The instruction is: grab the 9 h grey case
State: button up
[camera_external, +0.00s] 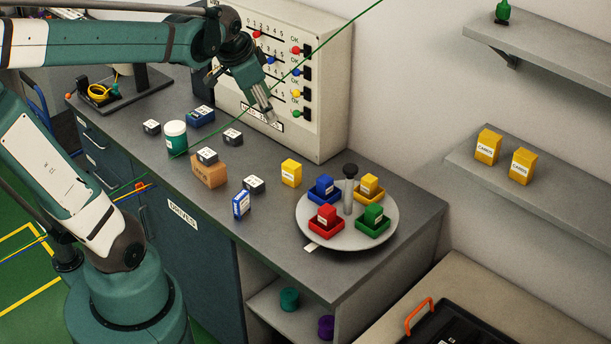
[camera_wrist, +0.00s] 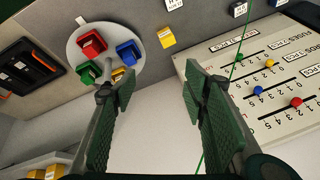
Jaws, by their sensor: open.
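Several small dark grey cases with white labels lie on the grey bench in the external view: one at the back left (camera_external: 152,127), one right of the white-and-green jar (camera_external: 232,137), one on top of a cardboard box (camera_external: 207,155), and one near the blue box (camera_external: 254,185). Their labels are too small to read, so I cannot tell which is the 9 h one. Parts of grey cases show at the top edge of the wrist view (camera_wrist: 239,9). My gripper (camera_external: 271,117) is open and empty, above the bench in front of the slider panel; its fingers stand apart in the wrist view (camera_wrist: 158,95).
The slider panel (camera_external: 305,134) with coloured knobs stands against the wall. A round turntable (camera_external: 313,236) carries coloured trays and an upright post. A yellow box (camera_external: 291,172), cardboard box (camera_external: 210,174), jar (camera_external: 176,138) and blue boxes (camera_external: 201,117) crowd the bench.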

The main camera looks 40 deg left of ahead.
jog(key=w+a+f+m+g, duration=0.2)
jog(key=w+a+f+m, duration=0.15)
jog(key=w+a, duration=0.5)
jog(key=m+g+b, duration=0.2)
jog(key=m+g, duration=0.1)
jog(key=m, duration=0.5)
send_near(231, 133)
jog(key=shift+w+f+h, duration=0.25)
jog(key=shift+w+h, duration=0.05)
jog(key=shift+h, duration=0.1)
jog(key=shift+a+f+m, duration=0.35)
jog(key=shift+a+f, duration=0.15)
jog(key=shift+f, duration=0.05)
jog(key=shift+f, duration=1.3)
jog(key=shift+f, duration=0.1)
jog(key=shift+s+d+f, duration=0.1)
jog(key=shift+f, duration=2.4)
